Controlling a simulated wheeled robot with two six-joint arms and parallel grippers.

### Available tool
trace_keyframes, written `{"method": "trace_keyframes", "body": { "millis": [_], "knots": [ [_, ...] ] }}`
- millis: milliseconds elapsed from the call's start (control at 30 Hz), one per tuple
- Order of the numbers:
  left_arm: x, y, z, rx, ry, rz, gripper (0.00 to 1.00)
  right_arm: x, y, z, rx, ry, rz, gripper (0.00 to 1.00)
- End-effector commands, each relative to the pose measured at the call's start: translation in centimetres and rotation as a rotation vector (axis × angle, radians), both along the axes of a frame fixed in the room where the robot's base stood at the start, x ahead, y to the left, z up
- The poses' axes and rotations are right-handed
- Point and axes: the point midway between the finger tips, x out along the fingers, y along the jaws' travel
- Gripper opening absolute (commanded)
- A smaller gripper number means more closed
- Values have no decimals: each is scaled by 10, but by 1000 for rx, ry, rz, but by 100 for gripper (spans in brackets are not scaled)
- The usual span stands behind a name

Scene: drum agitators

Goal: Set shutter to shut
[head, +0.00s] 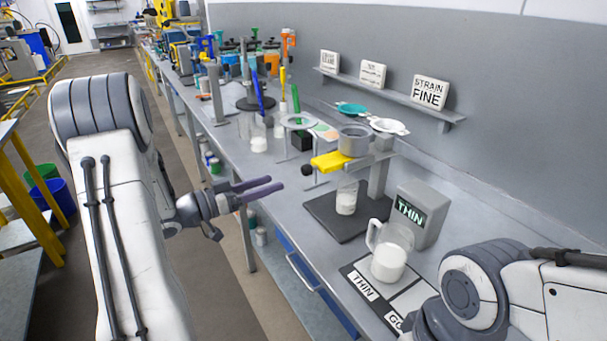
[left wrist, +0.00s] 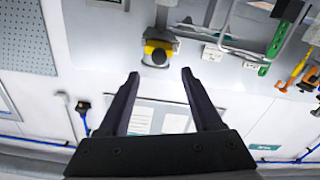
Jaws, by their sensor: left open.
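The shutter (head: 331,161) is a yellow slide with a black knob (head: 306,170) at its left end. It sticks out to the left under a grey cup (head: 355,141) on a stand. In the left wrist view the yellow shutter (left wrist: 160,45) and its dark knob (left wrist: 156,57) show just beyond and between the fingertips. My left gripper (head: 275,185) is open and empty, left of the knob and apart from it; its two fingers also show in the left wrist view (left wrist: 160,76). My right arm shows at lower right, but its gripper is out of view.
A beaker with white contents (head: 346,202) stands on a dark plate below the cup. A glass jug of white liquid (head: 389,262) stands near a grey THIN display (head: 413,213). Coloured tools (head: 261,95) crowd the bench farther back. A shelf (head: 392,96) holds sign blocks.

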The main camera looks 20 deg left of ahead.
Motion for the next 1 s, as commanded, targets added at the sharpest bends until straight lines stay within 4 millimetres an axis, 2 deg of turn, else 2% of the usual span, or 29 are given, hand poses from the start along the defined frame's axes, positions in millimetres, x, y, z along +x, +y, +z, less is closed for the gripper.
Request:
{"method": "trace_keyframes", "body": {
  "millis": [133,400,600,1000],
  "knots": [
    [11,-12,2,-7,-2,-13,66,0,0,5,0,0,0,35],
    [52,-44,3,-4,-4,-13,66,0,0,18,0,0,0,35],
    [73,-59,2,-4,-4,-9,66,0,0,24,0,0,0,35],
    [80,-64,1,-4,-3,-6,66,0,0,24,0,0,0,35]
  ]
}}
